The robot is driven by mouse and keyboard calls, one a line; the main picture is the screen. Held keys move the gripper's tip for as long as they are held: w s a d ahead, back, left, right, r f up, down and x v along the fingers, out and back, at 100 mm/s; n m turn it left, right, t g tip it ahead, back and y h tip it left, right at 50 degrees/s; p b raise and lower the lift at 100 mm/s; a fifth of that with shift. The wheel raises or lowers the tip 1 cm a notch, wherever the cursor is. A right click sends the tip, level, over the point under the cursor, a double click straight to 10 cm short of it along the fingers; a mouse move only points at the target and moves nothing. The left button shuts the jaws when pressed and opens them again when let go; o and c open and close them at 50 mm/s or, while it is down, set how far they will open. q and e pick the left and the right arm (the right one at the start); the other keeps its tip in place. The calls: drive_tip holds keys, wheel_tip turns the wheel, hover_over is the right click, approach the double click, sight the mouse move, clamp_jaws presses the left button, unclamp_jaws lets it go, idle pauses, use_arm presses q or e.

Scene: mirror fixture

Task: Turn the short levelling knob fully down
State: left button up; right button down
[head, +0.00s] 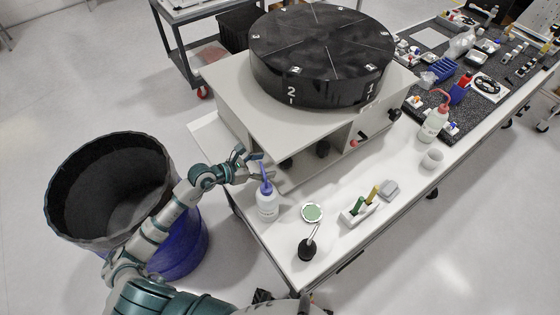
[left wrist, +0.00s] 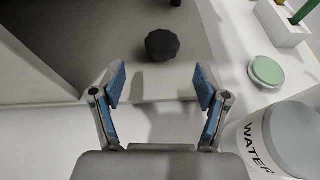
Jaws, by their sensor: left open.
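The mirror fixture is a white box (head: 232,88) with a large black disc (head: 320,50) on top. A dark knob (head: 287,163) sits low under its front edge, and a second one (head: 322,149) is further right. In the left wrist view a round, ribbed black knob (left wrist: 162,44) stands ahead of the fingers; another shows partly at the top edge (left wrist: 176,2). I cannot tell which one is the short knob. My left gripper (head: 252,162) is open and empty, its fingers (left wrist: 161,84) apart, short of the knob and roughly centred on it. My right gripper is not visible.
A blue-nozzled water bottle (head: 267,202) stands close beside the left gripper. A green-topped round dish (head: 312,213), a black-based tool (head: 308,248) and a small holder (head: 357,213) stand on the table front. A large bin (head: 180,245) is at left.

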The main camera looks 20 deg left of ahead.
sight(286, 163)
use_arm(q)
drive_tip(key=x, duration=0.7)
drive_tip(key=shift+s+d+r, duration=0.15)
drive_tip(key=c, duration=1.1)
